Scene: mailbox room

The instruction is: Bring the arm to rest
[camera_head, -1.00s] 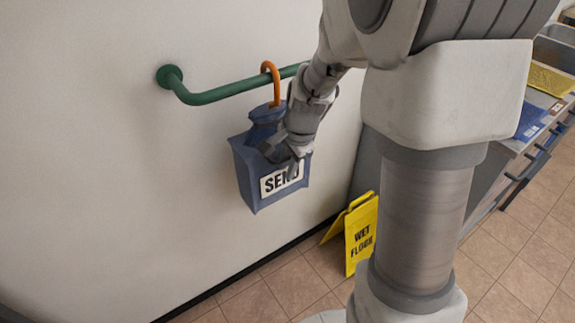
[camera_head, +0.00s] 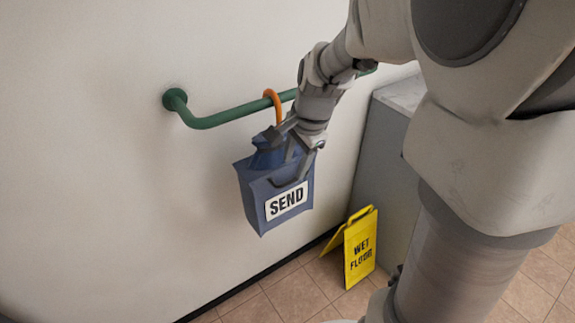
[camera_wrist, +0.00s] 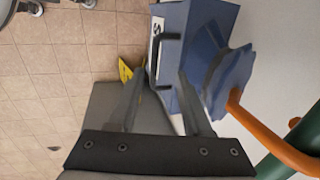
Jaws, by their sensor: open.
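My gripper (camera_head: 289,148) is open in front of the upper part of a blue bag (camera_head: 256,205) with a white SEND label. The bag hangs by an orange hook (camera_head: 271,94) from a green wall rail (camera_head: 225,117). In the wrist view my gripper's fingers (camera_wrist: 155,80) point toward the bag (camera_wrist: 207,25), with its dark handle (camera_wrist: 165,45) near the fingertips. Nothing shows held between the fingers. I cannot tell whether a finger touches the bag.
A yellow wet floor sign (camera_head: 359,248) stands on the tiled floor below and right of the bag. A grey cabinet (camera_head: 378,170) stands behind the sign. The white wall (camera_head: 90,150) left of the bag is clear.

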